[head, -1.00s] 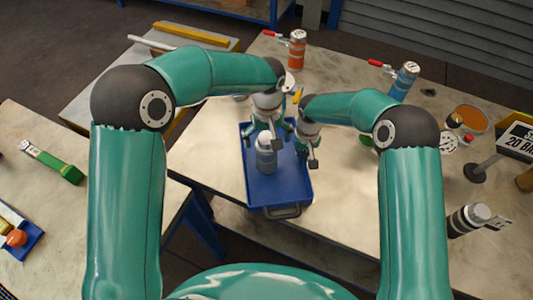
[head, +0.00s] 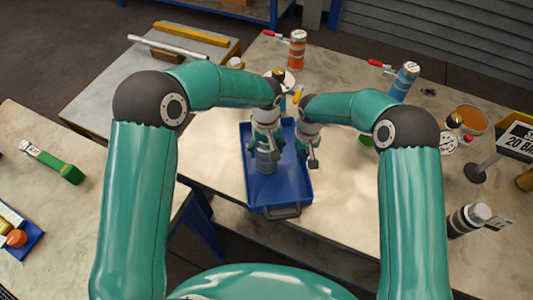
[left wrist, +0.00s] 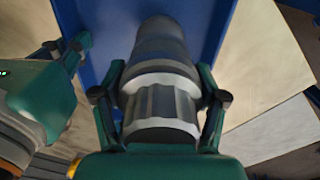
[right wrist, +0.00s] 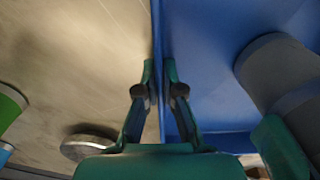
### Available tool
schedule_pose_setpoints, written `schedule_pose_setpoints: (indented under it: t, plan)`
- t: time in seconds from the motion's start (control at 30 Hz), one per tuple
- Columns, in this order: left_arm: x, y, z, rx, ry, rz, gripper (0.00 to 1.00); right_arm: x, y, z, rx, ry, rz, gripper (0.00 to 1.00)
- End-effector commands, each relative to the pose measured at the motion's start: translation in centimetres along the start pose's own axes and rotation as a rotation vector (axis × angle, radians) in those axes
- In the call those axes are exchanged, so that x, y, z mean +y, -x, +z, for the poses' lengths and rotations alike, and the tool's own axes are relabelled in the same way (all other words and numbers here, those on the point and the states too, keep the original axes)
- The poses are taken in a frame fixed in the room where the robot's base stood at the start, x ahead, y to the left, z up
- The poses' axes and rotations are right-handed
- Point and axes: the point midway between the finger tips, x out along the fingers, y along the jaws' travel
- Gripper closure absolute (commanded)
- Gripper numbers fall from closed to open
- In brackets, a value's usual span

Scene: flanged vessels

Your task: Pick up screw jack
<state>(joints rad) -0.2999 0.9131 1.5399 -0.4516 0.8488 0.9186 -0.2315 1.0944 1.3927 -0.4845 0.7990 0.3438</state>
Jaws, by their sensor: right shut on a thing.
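The grey cylindrical screw jack (head: 266,164) stands upright in the blue tray (head: 293,192). In the left wrist view the screw jack (left wrist: 160,60) has a ribbed collar and a pale top ring. My left gripper (head: 264,149) is open around its upper part, one finger on each side. My left gripper covers part of the screw jack in the head view. My right gripper (head: 307,158) is at the tray's right side. In the right wrist view my right gripper (right wrist: 160,85) is shut on the edge of the blue tray (right wrist: 215,50), with the screw jack at right.
An orange canister (head: 297,50) and a blue canister (head: 403,80) stand at the back of the table.

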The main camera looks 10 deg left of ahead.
Motion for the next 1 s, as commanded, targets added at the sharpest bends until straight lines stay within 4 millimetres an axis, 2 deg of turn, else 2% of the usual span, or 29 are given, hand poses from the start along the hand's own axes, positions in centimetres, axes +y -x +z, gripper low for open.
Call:
schedule_pose_setpoints:
  t: [0.03, 0.37, 0.73, 0.87, 1.0]
  plan:
    - [0.0, 0.0, 0.0, 0.000, 0.000, 0.000, 0.45, 0.0, 0.1, 0.0, 0.001, 0.001, 0.000, 1.00]
    - [0.0, 0.0, 0.0, 0.000, 0.000, 0.000, 1.00, 0.0, 0.0, 0.0, 0.001, 0.001, 0.000, 1.00]
    - [0.1, 0.9, -0.1, 0.004, 0.000, 0.002, 1.00, 0.0, 0.1, 0.0, 0.001, 0.001, 0.000, 1.00]
    - [0.1, 2.5, -0.1, 0.006, -0.001, 0.003, 1.00, 0.0, 0.1, 0.0, 0.001, 0.000, 0.000, 1.00]
    - [0.1, 5.1, -0.2, 0.008, 0.001, 0.005, 1.00, 0.0, 0.0, 0.0, 0.000, 0.000, 0.000, 1.00]
